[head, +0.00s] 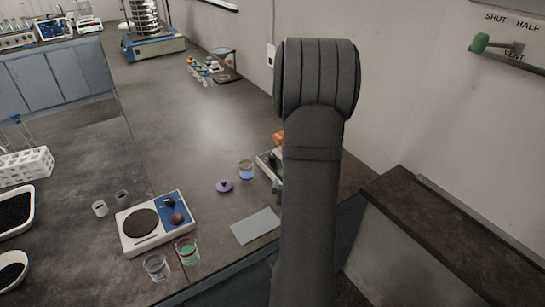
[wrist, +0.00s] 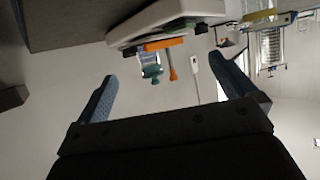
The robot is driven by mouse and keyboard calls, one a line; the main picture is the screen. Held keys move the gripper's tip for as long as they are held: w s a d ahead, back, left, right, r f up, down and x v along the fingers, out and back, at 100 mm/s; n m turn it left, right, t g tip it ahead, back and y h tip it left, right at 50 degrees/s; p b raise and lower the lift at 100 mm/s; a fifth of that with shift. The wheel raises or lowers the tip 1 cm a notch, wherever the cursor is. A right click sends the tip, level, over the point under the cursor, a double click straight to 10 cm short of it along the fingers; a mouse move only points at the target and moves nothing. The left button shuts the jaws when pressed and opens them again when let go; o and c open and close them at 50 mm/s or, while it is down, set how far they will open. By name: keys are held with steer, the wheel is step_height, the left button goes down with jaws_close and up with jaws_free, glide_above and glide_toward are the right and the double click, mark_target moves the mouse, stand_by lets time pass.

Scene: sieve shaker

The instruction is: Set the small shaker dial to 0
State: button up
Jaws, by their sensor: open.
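A sieve shaker (head: 158,47) with a blue base and a stack of metal sieves stands at the far end of the bench in the head view. A smaller white and blue unit (head: 127,224) with a dark round plate and knobs (head: 170,203) sits at the near left of the bench. I cannot tell which of these the task calls the small shaker, and no dial marking is readable. My gripper (wrist: 165,68) is open and empty in the wrist view. In the head view my arm hides it.
Two beakers (head: 157,267) (head: 187,251) stand by the white and blue unit. A purple-topped item (head: 224,186), a beaker with blue liquid (head: 246,169) and a grey sheet (head: 255,226) lie between it and my arm. A device (head: 266,160) is partly hidden behind my arm.

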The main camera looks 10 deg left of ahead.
steer(key=shift+w+a+r+y, duration=0.1)
steer(key=shift+w+r+y, duration=0.05)
steer(key=shift+y, duration=0.15)
steer(key=c, duration=0.7)
steer(key=w+r+n+y, duration=0.1)
steer(key=a+n+y, duration=0.1)
steer(key=shift+w+a+r+g+y, duration=0.15)
steer(key=shift+w+r+g+y, duration=0.15)
steer(key=shift+w+r, duration=0.05)
steer(key=c, duration=0.4)
steer(key=n, duration=0.1)
steer(key=n+y, duration=0.1)
steer(key=r+g+y, duration=0.1)
steer(key=shift+w+a+n, duration=0.2)
steer(key=shift+w+n, duration=0.1)
steer(key=shift+n, duration=0.1)
steer(key=shift+c, duration=0.2)
steer(key=x, duration=1.7)
steer(key=shift+s+a+f, duration=0.1)
steer(key=shift+a+f, duration=0.15)
steer(key=shift+g, duration=0.3)
steer(key=c, duration=1)
steer(key=shift+y, duration=0.3)
